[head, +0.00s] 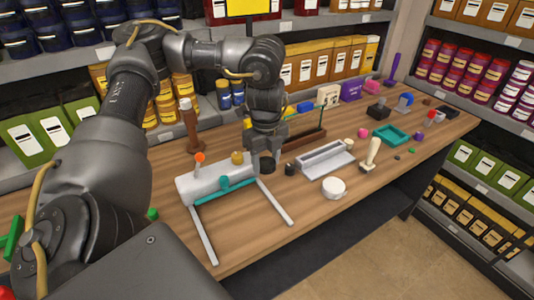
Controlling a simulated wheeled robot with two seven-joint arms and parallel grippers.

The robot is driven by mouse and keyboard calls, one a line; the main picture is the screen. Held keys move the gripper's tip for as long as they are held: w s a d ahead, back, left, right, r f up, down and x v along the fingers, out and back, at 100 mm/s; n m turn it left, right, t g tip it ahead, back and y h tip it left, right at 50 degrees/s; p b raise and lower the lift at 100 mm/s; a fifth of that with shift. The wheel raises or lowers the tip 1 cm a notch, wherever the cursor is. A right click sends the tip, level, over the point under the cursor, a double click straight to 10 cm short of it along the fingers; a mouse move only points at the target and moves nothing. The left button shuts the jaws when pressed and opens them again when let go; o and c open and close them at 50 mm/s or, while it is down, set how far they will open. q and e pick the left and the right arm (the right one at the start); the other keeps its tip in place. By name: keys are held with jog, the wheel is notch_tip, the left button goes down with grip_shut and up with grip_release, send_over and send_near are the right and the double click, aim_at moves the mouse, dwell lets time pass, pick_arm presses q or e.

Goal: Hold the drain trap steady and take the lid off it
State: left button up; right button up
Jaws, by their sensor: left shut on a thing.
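My left gripper (266,154) points down over the middle of the table, just right of a pale grey cylinder body. It is shut on a small dark round piece (267,166), mostly covered by the fingers. I cannot tell whether this is the drain trap or its lid. A small black cylinder (290,170) stands close to its right, apart from the fingers. My right gripper is not in view.
A grey metal tray (323,160), a round white container (334,188) and a cream-handled tool (371,158) lie to the right on the wooden table (300,215). A teal tray (391,134) is farther right. Stocked shelves stand behind. The front right tabletop is clear.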

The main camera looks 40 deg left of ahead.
pick_arm(q)
jog(key=shift+s+a+m, duration=0.25)
jog(key=shift+a+m, duration=0.05)
jog(key=shift+a, duration=0.15)
jog(key=shift+a+f, duration=0.1)
jog(key=shift+w+f, duration=0.1)
jog(key=shift+w, duration=0.1)
jog(key=w+a+f, duration=0.1)
jog(key=w+f, duration=0.2)
jog(key=w, duration=0.1)
jog(key=w+a+f+p, duration=0.1)
jog(key=w+a+f, duration=0.1)
jog(key=w+f, duration=0.1)
jog(key=w+a+f, duration=0.2)
jog(key=w+f, duration=0.1)
jog(key=w, duration=0.2)
jog(key=shift+w+a+f+p, duration=0.15)
jog(key=shift+f+p, duration=0.1)
jog(key=shift+p, duration=0.05)
notch_tip(320, 180, down, 3)
jog(key=shift+w+a+f+p, duration=0.1)
jog(key=shift+w+f+p, duration=0.05)
jog(key=shift+p, duration=0.2)
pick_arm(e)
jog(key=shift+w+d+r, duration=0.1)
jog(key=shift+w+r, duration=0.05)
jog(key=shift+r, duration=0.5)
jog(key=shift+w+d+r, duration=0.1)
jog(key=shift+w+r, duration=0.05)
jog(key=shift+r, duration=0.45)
